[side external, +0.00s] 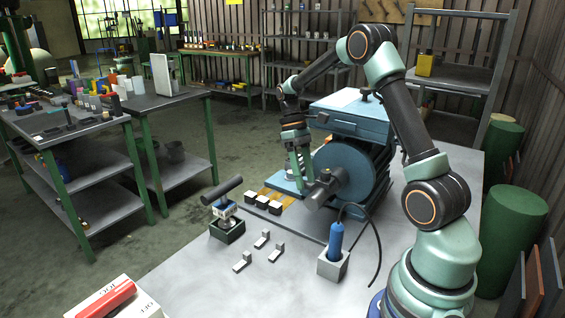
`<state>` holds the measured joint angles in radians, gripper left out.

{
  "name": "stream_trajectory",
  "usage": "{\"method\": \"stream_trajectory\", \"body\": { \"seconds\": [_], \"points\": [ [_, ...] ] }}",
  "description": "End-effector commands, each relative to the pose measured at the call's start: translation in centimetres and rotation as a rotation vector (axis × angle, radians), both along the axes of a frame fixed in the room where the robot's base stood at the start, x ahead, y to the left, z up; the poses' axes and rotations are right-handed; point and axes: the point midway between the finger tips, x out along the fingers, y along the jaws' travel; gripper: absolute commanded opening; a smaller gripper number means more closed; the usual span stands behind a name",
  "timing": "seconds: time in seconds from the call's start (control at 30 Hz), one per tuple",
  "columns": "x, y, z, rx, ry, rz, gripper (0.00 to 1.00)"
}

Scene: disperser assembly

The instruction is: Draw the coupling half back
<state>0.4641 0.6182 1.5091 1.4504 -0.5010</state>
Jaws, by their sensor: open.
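A large blue round machine housing (345,168) with dark ribs behind it stands on the grey bench. A dark grey cylindrical part (326,187) sticks out from its front, and it looks like the coupling half on the shaft. My gripper (303,181) points down just left of this part, close to the blue housing. It is open. I cannot tell whether the fingers touch the part or stand apart from it, and the fingertips are small in this view.
A row of small dark blocks (262,202) and a dark box with a tool in it (227,229) stand left. Small metal pieces (262,239) lie in front. A blue cylindrical tool (336,240) with a cable stands in a grey holder (333,263). The bench front is mostly clear.

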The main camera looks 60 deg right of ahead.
Motion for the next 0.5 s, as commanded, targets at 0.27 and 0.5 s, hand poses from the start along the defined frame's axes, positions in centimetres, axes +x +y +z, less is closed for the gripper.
{"method": "stream_trajectory", "body": {
  "seconds": [0.27,0.5],
  "points": [
    [0.0,0.01,0.01,0.0,0.001,0.0,0.03],
    [0.01,0.0,0.03,0.0,0.0,0.0,0.0]
  ]
}}
